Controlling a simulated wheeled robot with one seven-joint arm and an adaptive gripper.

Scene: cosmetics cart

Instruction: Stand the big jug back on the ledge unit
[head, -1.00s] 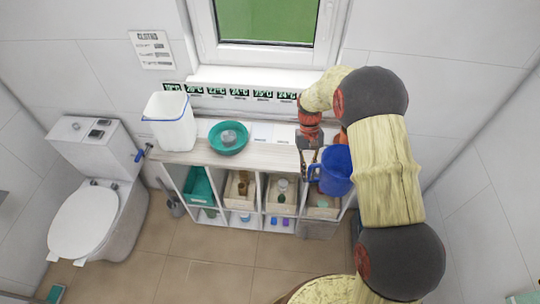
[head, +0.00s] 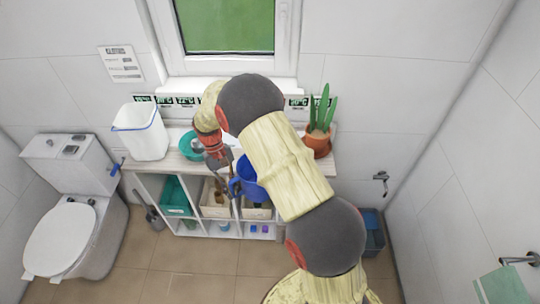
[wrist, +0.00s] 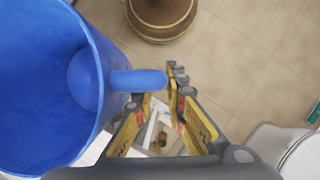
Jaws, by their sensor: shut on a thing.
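The big blue jug (head: 248,178) hangs upright in front of the ledge unit's right half, partly behind my arm. In the wrist view the jug (wrist: 40,90) fills the left side, its handle (wrist: 138,80) reaching between my fingers. My gripper (head: 232,184) is shut on this handle; its fingers show in the wrist view (wrist: 158,108). The ledge unit (head: 168,161) is a white open-fronted shelf with a pale wooden top under the window. The jug's base and its height against the top are hard to tell.
On the top stand a white bin (head: 140,133) at the left, a teal bowl (head: 187,146) and a potted plant (head: 317,143) at the right. Compartments hold a teal crate (head: 175,196) and other boxes. A toilet (head: 72,225) stands left. Floor in front is clear.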

